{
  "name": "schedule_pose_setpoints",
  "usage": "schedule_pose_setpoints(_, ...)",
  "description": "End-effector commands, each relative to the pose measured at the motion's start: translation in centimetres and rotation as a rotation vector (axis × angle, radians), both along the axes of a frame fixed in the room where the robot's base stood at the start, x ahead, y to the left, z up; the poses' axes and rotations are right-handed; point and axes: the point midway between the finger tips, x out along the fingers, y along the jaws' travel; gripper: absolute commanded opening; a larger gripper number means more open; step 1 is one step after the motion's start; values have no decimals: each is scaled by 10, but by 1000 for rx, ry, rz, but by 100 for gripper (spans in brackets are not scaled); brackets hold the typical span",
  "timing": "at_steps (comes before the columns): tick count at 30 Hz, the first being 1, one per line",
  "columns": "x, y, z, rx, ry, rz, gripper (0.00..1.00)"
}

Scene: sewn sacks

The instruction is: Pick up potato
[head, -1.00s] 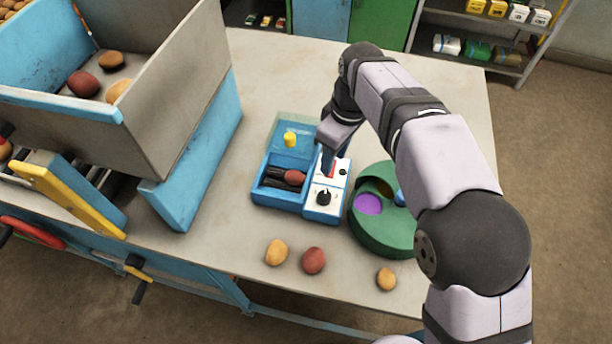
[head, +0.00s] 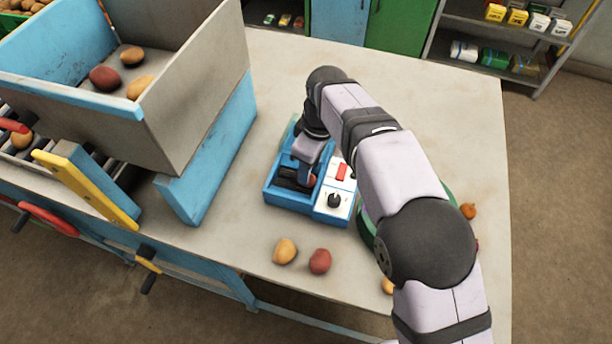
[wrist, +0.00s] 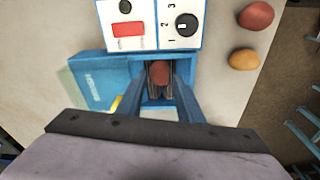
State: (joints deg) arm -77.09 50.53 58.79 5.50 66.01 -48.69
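A red potato (wrist: 160,72) lies in the tray of a small blue device (head: 275,191); in the head view only a sliver of this potato (head: 312,181) shows beside my wrist. My gripper (wrist: 163,88) is over the tray, pointing down, with its two fingers apart and the potato between or just beyond their tips. I cannot tell whether the fingers touch it. A yellow potato (head: 285,251) and another red potato (head: 320,261) lie on the table in front of the device.
The device's white panel (head: 335,200) has a red switch and a black knob. A green round container (head: 366,225) is mostly hidden behind my arm. A large grey bin (head: 190,95) holding potatoes stands at left. The table (head: 290,75) is clear at the back.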

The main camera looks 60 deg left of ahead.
Motion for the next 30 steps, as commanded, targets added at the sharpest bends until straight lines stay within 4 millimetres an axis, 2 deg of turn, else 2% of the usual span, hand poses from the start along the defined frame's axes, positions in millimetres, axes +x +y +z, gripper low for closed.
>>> schedule_pose_setpoints(10,-4,4,-36,-2,1,0,33)
schedule_pose_setpoints(19,-4,5,-41,0,0,0,33)
schedule_pose_setpoints(23,-4,5,-41,0,0,0,7)
schedule_pose_setpoints(30,-4,5,-41,0,0,0,7)
